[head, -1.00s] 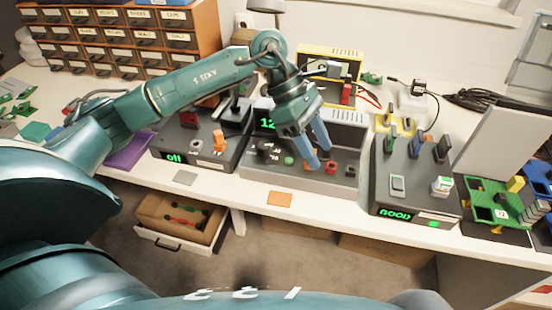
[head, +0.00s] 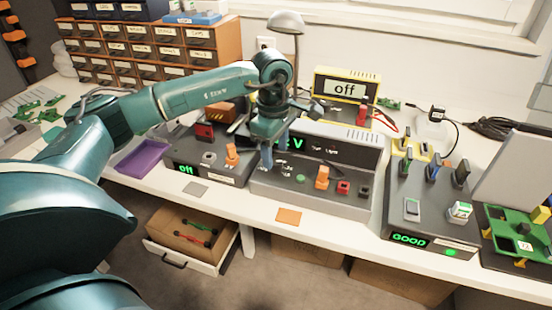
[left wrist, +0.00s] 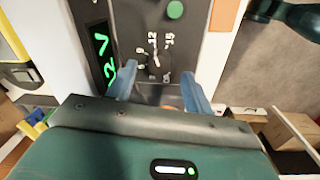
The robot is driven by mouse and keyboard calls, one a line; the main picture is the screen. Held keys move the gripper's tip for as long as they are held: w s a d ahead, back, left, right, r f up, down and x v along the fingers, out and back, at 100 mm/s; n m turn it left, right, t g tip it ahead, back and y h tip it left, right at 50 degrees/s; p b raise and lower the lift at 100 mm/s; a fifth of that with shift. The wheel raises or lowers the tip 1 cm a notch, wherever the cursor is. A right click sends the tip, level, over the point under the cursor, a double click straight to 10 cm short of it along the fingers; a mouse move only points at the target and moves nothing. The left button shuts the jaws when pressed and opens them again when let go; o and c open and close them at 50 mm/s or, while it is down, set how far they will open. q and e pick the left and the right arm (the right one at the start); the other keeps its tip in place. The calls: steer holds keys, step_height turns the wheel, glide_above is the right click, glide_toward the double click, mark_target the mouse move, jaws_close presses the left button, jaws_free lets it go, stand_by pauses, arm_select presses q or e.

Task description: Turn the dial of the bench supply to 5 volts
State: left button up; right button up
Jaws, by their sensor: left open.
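The bench supply (head: 310,200) is the grey box in the middle of the bench. Its green display (head: 295,143) is partly covered by my gripper in the head view; the left wrist view shows a 2 and a V on the display (left wrist: 104,55). The dark dial (left wrist: 157,63) has numbers around it, with 12 and 15 readable; its exact setting is unclear. My left gripper (head: 275,156) is open above the supply's left part. In the left wrist view its fingertips (left wrist: 160,76) are apart on either side of the dial's lower area; contact cannot be told. My right gripper is out of view.
An orange switch (head: 322,177) and a green button (head: 300,179) sit on the supply. A yellow meter (head: 345,88) is behind. An open drawer (head: 185,250) juts out below.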

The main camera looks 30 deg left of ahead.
mark_target(276, 165)
arm_select(q)
steer(key=shift+f, duration=1.35)
steer(key=shift+c, duration=0.3)
steer(key=c, duration=0.9)
